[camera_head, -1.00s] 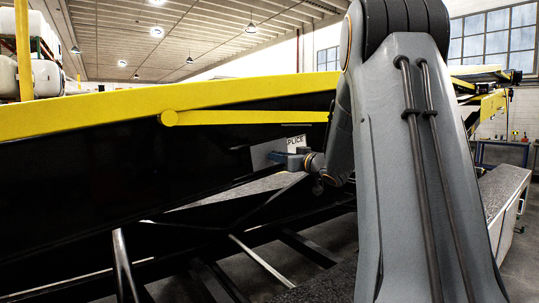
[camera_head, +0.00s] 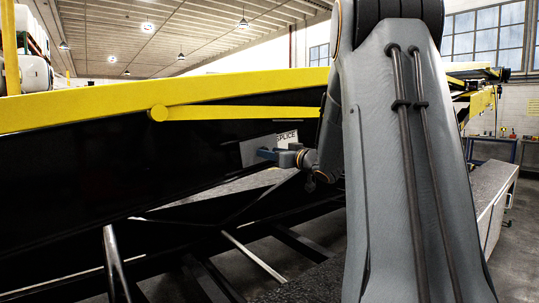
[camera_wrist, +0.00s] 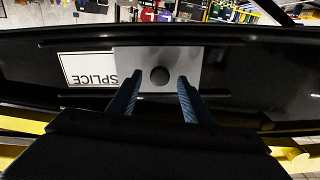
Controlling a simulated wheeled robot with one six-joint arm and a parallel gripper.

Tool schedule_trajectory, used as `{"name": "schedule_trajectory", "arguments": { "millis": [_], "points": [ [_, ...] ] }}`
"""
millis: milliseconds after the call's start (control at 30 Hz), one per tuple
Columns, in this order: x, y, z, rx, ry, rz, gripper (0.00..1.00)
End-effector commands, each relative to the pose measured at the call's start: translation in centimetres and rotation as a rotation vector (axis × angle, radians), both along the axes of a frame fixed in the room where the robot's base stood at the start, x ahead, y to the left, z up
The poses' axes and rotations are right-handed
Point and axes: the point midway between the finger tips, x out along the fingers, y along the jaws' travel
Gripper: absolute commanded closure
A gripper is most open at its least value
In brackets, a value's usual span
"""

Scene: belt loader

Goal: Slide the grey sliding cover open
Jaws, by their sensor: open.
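The grey sliding cover (camera_wrist: 205,66) is a flat plate with a round dark knob (camera_wrist: 160,76) in its middle, seen in the wrist view. In the head view, part of the cover (camera_head: 252,150) shows on the black side of the loader. My gripper (camera_wrist: 159,79) is open, with its two blue fingers on either side of the knob in the wrist picture. I cannot tell whether they touch it. In the head view, my gripper (camera_head: 263,154) is in front of the cover. A white SPLICE label (camera_wrist: 86,69) shows beside the cover.
Dark rails (camera_wrist: 75,43) run along the cover's long edges. A yellow beam (camera_head: 90,108) and a yellow bar (camera_head: 240,113) lie above the cover in the head view. Black struts (camera_head: 250,255) are below. My arm hides much of the right.

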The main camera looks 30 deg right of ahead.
Motion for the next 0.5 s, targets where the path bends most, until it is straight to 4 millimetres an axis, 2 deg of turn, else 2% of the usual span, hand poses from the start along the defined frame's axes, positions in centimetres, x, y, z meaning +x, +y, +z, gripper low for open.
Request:
{"name": "schedule_trajectory", "arguments": {
  "millis": [300,500],
  "points": [
    [-5.0,-0.6,-0.1,0.0,-0.001,-0.002,0.55],
    [-6.4,-0.7,-0.1,0.0,0.0,-0.001,0.55]
  ]
}}
